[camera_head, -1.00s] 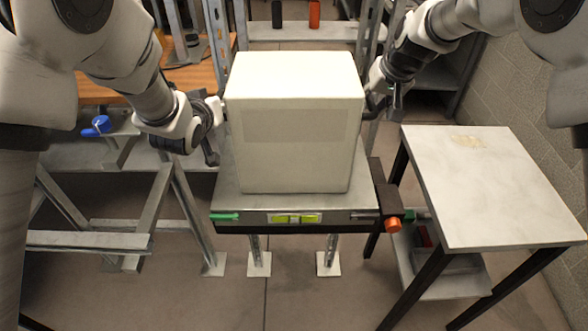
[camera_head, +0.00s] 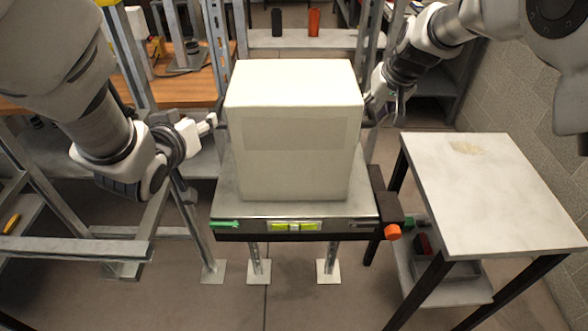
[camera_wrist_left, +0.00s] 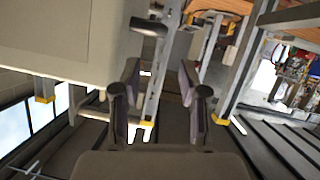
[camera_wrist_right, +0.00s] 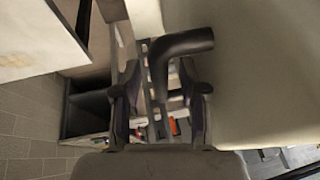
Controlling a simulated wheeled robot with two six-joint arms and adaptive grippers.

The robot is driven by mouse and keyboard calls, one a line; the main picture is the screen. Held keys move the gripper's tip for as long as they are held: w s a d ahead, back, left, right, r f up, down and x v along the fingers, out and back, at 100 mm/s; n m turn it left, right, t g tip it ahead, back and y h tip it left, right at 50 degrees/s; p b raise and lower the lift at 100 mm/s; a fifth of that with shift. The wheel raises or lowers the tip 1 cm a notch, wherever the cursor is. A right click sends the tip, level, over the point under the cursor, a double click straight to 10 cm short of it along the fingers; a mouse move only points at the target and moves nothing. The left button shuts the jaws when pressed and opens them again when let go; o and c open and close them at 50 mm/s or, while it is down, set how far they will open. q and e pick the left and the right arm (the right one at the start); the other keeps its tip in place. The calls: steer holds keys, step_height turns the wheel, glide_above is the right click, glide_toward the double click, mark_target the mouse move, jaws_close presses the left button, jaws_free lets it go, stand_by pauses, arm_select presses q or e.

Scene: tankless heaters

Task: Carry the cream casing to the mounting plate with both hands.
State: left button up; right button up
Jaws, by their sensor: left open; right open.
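The cream casing (camera_head: 292,125) stands upright on a metal-topped stand (camera_head: 228,190) in the head view. It fills the upper left of the left wrist view (camera_wrist_left: 60,35) and the right side of the right wrist view (camera_wrist_right: 270,80). My left gripper (camera_wrist_left: 160,92) is open and empty beside its left side. A dark handle (camera_wrist_left: 148,27) on that side shows beyond the fingertips, apart from them. My right gripper (camera_wrist_right: 160,90) is open at the casing's right side. A bent dark handle (camera_wrist_right: 182,43) reaches down between its fingers; contact cannot be told. I cannot identify the mounting plate.
A light-topped table (camera_head: 485,190) stands at the right, close to the stand. An orange knob (camera_head: 393,232) sticks out at the stand's right front corner. Metal frames (camera_head: 75,248) stand at the left, and a wooden bench (camera_head: 185,88) is behind. Floor in front is clear.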

steer(key=v, duration=1.1)
steer(key=shift+r, duration=0.2)
steer(key=shift+s, duration=0.1)
